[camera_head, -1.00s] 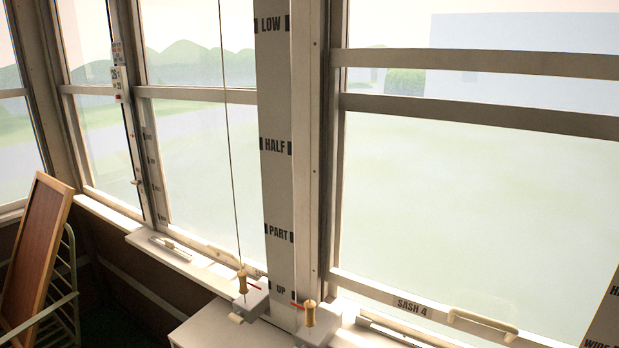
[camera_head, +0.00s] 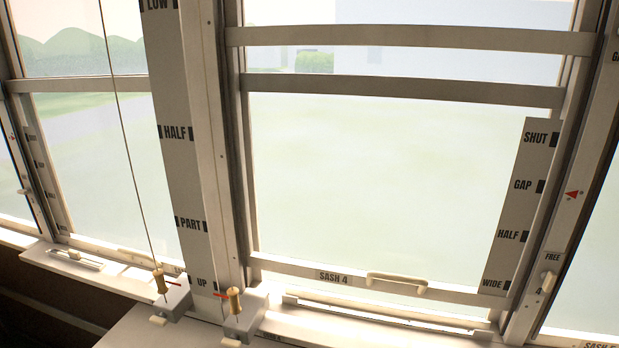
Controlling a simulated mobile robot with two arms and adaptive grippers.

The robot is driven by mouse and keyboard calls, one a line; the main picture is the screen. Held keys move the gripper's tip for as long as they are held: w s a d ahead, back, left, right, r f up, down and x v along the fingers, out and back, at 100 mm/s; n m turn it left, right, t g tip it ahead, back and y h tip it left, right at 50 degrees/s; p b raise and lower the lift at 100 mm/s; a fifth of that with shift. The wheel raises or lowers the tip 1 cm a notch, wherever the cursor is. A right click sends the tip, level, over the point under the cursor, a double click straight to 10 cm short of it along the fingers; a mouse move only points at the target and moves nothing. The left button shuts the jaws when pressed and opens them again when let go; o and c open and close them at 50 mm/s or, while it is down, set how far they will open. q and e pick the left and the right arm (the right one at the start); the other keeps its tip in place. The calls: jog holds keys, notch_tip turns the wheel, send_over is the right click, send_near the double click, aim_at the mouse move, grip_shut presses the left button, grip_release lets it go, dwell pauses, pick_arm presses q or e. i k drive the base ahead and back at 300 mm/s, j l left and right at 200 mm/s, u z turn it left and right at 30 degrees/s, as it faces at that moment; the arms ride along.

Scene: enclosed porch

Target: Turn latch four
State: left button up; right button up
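A small white latch (camera_head: 549,282) sits on the window post to the right of sash 4, just below a label reading FREE (camera_head: 552,257). Its exact angle is too small to tell, and I cannot read a number on it. Sash 4 (camera_head: 310,274) has its label on its bottom rail, with a pale handle (camera_head: 397,284) beside it. Neither of my grippers is in view.
A scale strip (camera_head: 519,205) reads SHUT, GAP, HALF, WIDE. A red arrow marker (camera_head: 572,194) is on the right post. Two cord cleats with wooden pegs (camera_head: 160,282) (camera_head: 234,300) stand at the sill's lower left. Another strip (camera_head: 177,133) reads LOW, HALF, PART, UP.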

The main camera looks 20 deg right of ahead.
aim_at(548, 277)
jog(key=z, duration=1.85)
